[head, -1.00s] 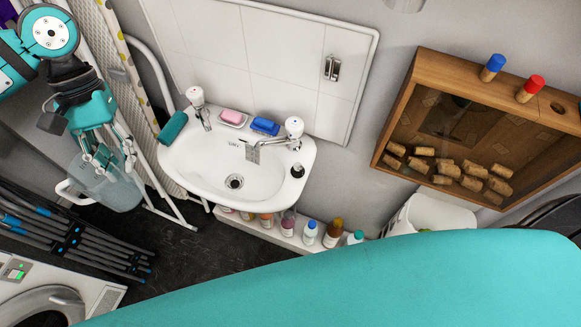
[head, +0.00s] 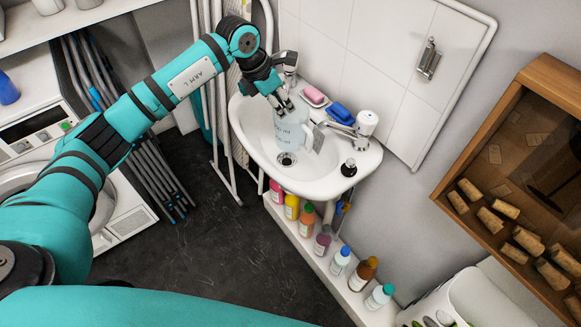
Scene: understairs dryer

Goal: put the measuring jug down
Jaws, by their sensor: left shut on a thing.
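The measuring jug (head: 291,132) is clear and bluish, with faint markings and a white handle on its right side. It is over the back left part of the white sink basin (head: 256,140), just behind the drain. My left gripper (head: 284,107) comes in from above and is shut on the jug at its rim. The jug looks roughly upright. I cannot tell whether its base touches the basin. My right gripper is not in view.
A pink soap (head: 314,95), a blue sponge (head: 340,112) and a tap (head: 364,125) are along the sink's back edge. A black-topped plug or bottle (head: 348,168) sits at its right. Bottles (head: 340,262) line a low ledge beneath. A wooden cork box (head: 515,120) hangs at right.

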